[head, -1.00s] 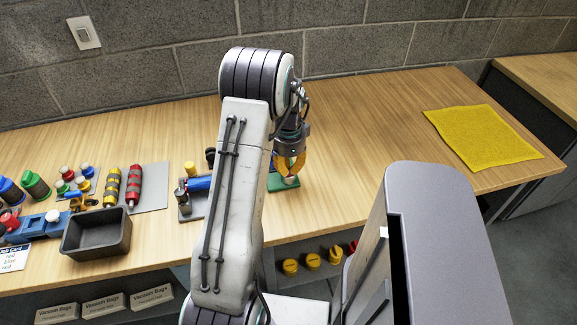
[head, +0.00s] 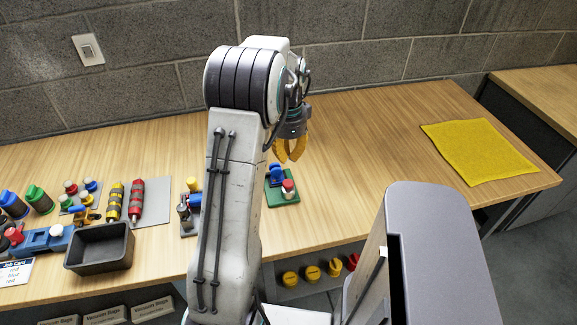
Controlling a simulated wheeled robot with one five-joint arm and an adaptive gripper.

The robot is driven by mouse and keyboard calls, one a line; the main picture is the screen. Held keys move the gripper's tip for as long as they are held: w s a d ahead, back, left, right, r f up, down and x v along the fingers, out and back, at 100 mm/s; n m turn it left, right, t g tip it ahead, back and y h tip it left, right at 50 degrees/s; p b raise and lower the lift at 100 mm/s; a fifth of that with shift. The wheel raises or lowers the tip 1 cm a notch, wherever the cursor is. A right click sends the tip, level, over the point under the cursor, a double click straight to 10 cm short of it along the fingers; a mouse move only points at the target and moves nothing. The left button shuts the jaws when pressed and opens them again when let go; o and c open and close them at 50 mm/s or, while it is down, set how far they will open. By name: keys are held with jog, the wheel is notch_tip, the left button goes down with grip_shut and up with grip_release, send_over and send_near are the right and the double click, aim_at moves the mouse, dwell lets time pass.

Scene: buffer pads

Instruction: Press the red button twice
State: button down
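The red button (head: 288,185) sits on a white collar at the front right of a small green base (head: 284,202) on the table. A blue part (head: 276,174) stands on the same base, behind and left of the button. My gripper (head: 289,160) hangs above and behind the base, with its orange fingers pointing down. The fingertips come together with nothing between them. They are apart from the button, and the red top is fully visible.
A grey fixture (head: 187,225) with a blue cylinder stands left of the base, partly behind my arm. A black bin (head: 100,250), coloured parts and a job card (head: 14,272) lie further left. A yellow cloth (head: 478,151) lies right; the table between is clear.

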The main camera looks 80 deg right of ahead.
jog(key=shift+r, duration=1.25)
